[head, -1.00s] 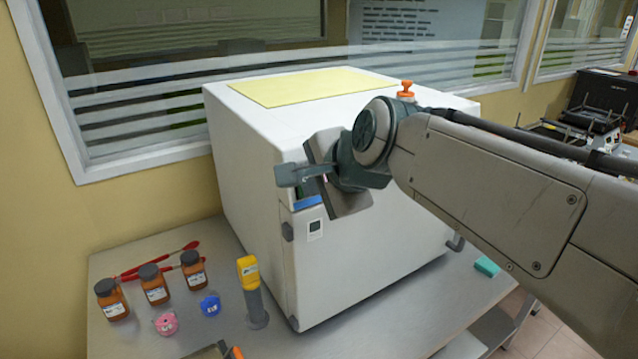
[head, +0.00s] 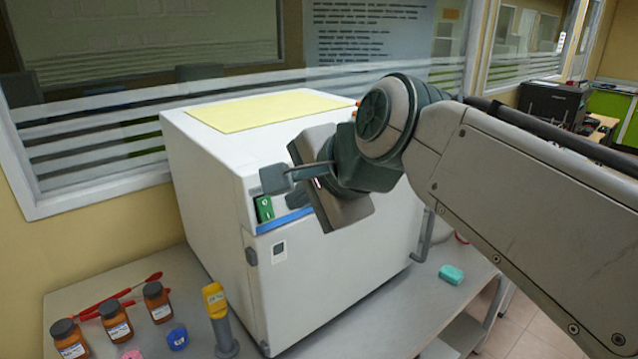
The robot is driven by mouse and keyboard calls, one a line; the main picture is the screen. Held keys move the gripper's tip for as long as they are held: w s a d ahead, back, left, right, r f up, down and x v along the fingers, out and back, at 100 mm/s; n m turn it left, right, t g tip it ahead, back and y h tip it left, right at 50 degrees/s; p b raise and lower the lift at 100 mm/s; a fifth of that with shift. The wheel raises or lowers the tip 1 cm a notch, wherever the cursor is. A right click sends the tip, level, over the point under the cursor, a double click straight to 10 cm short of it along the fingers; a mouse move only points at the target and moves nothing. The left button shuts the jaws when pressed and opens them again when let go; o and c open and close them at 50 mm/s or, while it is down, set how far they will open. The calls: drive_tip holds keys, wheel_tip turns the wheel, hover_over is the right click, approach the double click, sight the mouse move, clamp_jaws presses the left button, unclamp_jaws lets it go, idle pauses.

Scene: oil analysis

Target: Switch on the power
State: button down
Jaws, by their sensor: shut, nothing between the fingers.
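A white box-shaped machine (head: 330,270) stands on the grey table, with a yellow sheet on its top. A green switch (head: 264,208) sits at the upper left corner of its front, beside a blue strip (head: 285,221). I cannot tell the switch's position. My gripper (head: 268,179) is shut and empty. Its fingertips are just above the green switch in the picture; I cannot tell whether they touch the machine. My gripper and wrist hide the upper front of the machine to the right of the switch.
Several brown bottles (head: 115,321), a blue roll (head: 177,338) and a yellow-and-grey upright tool (head: 219,318) stand on the table at lower left. Red tools (head: 115,297) lie behind the bottles. A teal block (head: 451,274) lies right of the machine. A window is behind.

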drive_tip(key=v, duration=0.5)
drive_tip(key=shift+s+d+r, duration=0.1)
drive_tip(key=shift+s+r, duration=0.05)
drive_tip(key=shift+r, duration=0.25)
drive_tip(key=s+d+f+n+g+h, duration=0.1)
drive_tip(key=d+f+n+h, duration=0.1)
drive_tip(key=d+f, duration=0.4)
drive_tip(key=s+d+f+n+g+h, duration=0.1)
drive_tip(key=d+f+n, duration=0.3)
drive_tip(key=f, duration=0.9)
drive_tip(key=s+d+f+n+g+h, duration=0.2)
drive_tip(key=s+d+f+n+h, duration=0.1)
drive_tip(key=d+f, duration=0.5)
drive_tip(key=shift+f+h, duration=0.3)
drive_tip(key=shift+f, duration=0.65)
drive_tip(key=shift+w, duration=0.1)
